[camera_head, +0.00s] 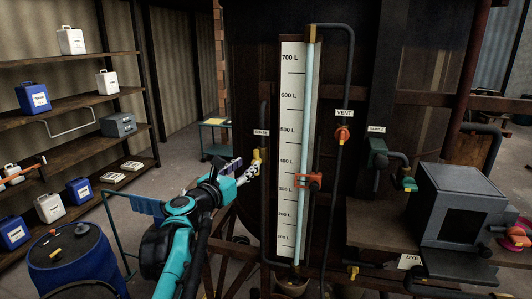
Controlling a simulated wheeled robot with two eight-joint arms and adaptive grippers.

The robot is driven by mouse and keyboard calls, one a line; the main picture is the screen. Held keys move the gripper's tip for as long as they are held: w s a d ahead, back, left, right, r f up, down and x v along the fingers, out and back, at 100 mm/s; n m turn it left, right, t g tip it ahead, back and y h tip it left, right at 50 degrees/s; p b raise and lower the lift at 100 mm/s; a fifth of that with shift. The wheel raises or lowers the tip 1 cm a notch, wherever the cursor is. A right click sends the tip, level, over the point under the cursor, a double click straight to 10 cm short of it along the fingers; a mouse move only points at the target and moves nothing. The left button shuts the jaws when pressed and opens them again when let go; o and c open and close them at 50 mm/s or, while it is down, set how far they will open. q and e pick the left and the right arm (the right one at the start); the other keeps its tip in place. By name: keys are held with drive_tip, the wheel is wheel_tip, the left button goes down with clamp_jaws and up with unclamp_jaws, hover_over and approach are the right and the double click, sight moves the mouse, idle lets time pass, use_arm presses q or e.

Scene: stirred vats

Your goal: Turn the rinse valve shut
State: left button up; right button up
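The yellow rinse valve (258,158) sits on a dark vertical pipe left of the level gauge. A small label (261,133), too small to read surely, is just above it. My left gripper (247,172) reaches up from the lower left, its fingertips right at the valve's lower left side. I cannot tell whether the fingers are around the handle or only beside it. The gripper's own hand partly covers the view of the fingers. My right gripper is not in view.
A tall level gauge (291,150) with a red marker (309,180) stands just right of the valve. A red VENT valve (342,135) and a green SAMPLE valve (378,155) are further right. A dark box (460,205) sits on a ledge. Shelves with jugs (70,40) and a blue drum (75,262) are left.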

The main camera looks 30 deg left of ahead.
sight(256, 160)
use_arm(q)
drive_tip(key=w+p, duration=0.1)
drive_tip(key=w, duration=0.5)
drive_tip(key=shift+w+f, duration=0.1)
drive_tip(key=shift+w, duration=0.25)
drive_tip(key=shift+a, duration=0.1)
drive_tip(key=shift+c, duration=0.2)
clamp_jaws()
